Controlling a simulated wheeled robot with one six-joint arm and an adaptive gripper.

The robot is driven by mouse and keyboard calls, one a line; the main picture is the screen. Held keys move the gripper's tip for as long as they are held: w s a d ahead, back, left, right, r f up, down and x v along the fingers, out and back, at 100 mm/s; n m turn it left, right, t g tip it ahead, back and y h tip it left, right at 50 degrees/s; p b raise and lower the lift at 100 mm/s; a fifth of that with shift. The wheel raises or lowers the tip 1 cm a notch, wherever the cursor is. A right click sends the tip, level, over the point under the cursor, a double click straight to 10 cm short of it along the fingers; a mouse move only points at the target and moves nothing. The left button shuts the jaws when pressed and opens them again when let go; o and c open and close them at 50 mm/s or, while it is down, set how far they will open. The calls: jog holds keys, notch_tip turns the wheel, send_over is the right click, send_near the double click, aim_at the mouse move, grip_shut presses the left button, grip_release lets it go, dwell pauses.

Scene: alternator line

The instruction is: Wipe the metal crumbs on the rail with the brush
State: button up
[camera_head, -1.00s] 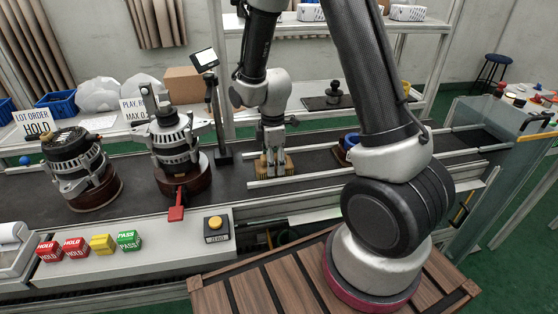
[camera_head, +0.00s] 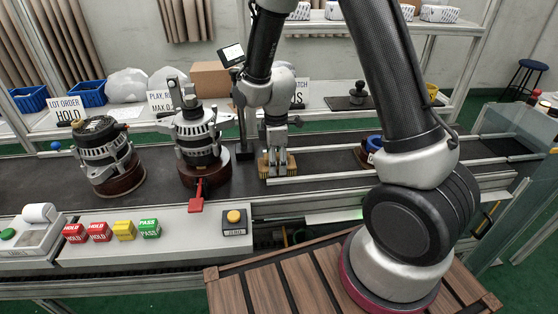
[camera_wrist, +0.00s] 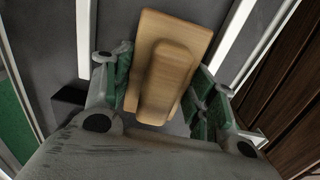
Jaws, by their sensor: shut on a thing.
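My gripper (camera_head: 276,141) is shut on the wooden brush (camera_head: 270,168), over the dark conveyor near the left ends of the rails. In the wrist view the brush's wooden block and raised grip (camera_wrist: 170,75) sit between the green-padded fingers (camera_wrist: 165,92). The near pale rail (camera_head: 400,172) runs right from beside the brush, and a far rail (camera_head: 325,151) runs behind it. I cannot tell whether the bristles touch a rail. No metal crumbs can be made out; the brush and gripper hide part of the surface.
Two alternators, one at the left (camera_head: 104,150) and one in the middle (camera_head: 198,140), stand on round brown bases. A dark post (camera_head: 245,120) stands just left of my gripper. A blue-ringed part (camera_head: 373,143) sits to the right. A button box (camera_head: 235,220) is in front.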

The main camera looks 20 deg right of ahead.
jog(key=shift+r, duration=2.95)
jog(key=shift+r, duration=0.15)
jog(key=shift+r, duration=1.4)
